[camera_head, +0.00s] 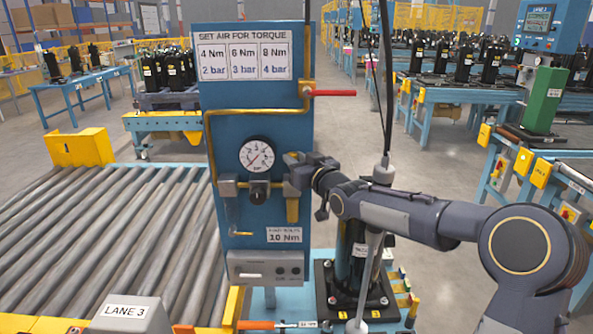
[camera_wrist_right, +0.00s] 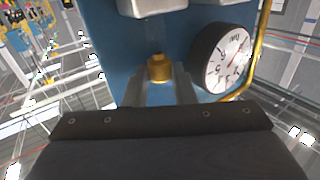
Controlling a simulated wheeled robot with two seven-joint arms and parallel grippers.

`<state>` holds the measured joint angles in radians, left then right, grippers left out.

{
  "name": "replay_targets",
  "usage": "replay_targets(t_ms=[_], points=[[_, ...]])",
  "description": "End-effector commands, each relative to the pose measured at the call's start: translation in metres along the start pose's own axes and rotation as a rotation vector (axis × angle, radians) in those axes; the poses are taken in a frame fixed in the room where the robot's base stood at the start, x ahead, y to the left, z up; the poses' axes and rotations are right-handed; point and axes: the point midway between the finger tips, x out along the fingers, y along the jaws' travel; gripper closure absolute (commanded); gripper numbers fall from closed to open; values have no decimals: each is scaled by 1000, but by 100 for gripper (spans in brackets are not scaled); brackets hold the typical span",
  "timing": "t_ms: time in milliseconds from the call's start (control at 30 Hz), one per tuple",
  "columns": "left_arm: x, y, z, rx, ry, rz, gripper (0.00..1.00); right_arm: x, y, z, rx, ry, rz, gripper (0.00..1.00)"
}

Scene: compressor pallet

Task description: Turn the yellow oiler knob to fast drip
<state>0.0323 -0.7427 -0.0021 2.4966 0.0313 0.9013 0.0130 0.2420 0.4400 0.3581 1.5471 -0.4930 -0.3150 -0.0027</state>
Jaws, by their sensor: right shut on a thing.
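The yellow oiler knob (camera_wrist_right: 159,66) sits between the two fingers of my right gripper (camera_wrist_right: 160,78) in the right wrist view. The fingers are shut on its sides. In the head view my right gripper (camera_head: 294,168) is at the right edge of the blue panel (camera_head: 265,125), over the top of the oiler, and hides the knob. A yellowish bowl (camera_head: 292,211) of the oiler hangs below it. I cannot read any drip marking or the knob's setting. My left gripper is not in view.
Left of the oiler are a round pressure gauge (camera_head: 257,154) and a black regulator knob (camera_head: 259,190). A red valve lever (camera_head: 332,93) sticks out at the upper right. A roller conveyor (camera_head: 110,230) lies left. A black compressor (camera_head: 352,265) stands beside the panel, below my right arm.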

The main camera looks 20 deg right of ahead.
Motion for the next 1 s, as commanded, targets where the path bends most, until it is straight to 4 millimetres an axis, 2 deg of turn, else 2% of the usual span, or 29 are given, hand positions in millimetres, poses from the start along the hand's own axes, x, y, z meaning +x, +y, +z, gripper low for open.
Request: replay_targets(t_ms=[233, 267, 433, 767, 1000], points=[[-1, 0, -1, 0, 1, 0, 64, 0, -1, -2, 1, 1, -3, 100], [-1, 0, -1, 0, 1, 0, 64, 0, -1, -2, 1, 1, -3, 76], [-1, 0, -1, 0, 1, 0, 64, 0, -1, -1, 0, 0, -1, 55], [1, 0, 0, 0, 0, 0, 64, -5, 0, 0, -1, -1, 1, 55], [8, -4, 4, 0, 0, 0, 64, -42, 2, 0, -4, 0, 3, 55]])
